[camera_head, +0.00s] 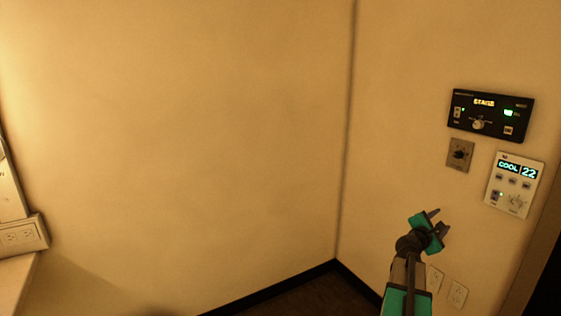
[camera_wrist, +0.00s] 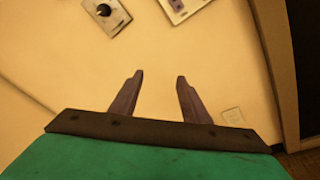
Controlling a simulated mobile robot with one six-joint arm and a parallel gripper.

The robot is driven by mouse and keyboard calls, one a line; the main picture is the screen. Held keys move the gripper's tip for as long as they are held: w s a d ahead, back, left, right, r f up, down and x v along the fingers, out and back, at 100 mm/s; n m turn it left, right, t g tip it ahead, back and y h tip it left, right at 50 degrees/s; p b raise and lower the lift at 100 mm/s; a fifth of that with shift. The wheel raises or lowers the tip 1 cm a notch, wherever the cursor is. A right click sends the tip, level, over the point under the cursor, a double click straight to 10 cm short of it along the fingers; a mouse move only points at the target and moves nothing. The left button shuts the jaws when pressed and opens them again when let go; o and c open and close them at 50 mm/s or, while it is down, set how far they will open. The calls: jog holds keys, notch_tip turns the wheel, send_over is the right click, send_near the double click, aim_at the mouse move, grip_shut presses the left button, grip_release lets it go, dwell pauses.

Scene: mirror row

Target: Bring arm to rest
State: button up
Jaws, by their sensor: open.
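My gripper (camera_head: 441,219) is at the lower right of the head view, in front of the right-hand wall. Its dark fingers are apart and hold nothing. In the wrist view the two fingers of my gripper (camera_wrist: 158,90) stand apart with bare wall between and beyond them. My arm reaches up from the bottom edge of the head view, and the gripper is below the wall panels, touching none that I can see.
On the right wall are a black panel (camera_head: 490,115), a small knob plate (camera_head: 460,155), also in the wrist view (camera_wrist: 105,12), and a white panel reading COOL 22 (camera_head: 514,183). Low outlets (camera_head: 457,294) sit beside my arm. A counter (camera_head: 15,285) stands at far left. The middle is clear.

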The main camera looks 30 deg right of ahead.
jog(key=w+a+f+n+t+y+p, duration=0.15)
jog(key=w+a+f+y, duration=0.25)
jog(key=w+a+f, duration=1.1)
jog(key=a+f+y+p, duration=0.2)
jog(key=a+f+y, duration=0.2)
jog(key=a+f, duration=1.7)
jog(key=s+a+f+m+g+y, duration=0.2)
jog(key=s+a+f, duration=0.5)
jog(key=a, duration=0.4)
jog(key=s+a+f+m+g+y, duration=0.1)
jog(key=s+a+f+g+y, duration=0.15)
jog(key=s+a+f, duration=0.55)
jog(key=s+a+f+m+g+y+p, duration=0.1)
jog(key=s+a+m+g+y, duration=0.3)
jog(key=s+a+m, duration=0.6)
jog(key=s+a+g, duration=0.2)
jog(key=s+a, duration=0.4)
jog(key=s, duration=0.2)
jog(key=shift+s+a+g, duration=0.25)
jog(key=shift+g, duration=0.05)
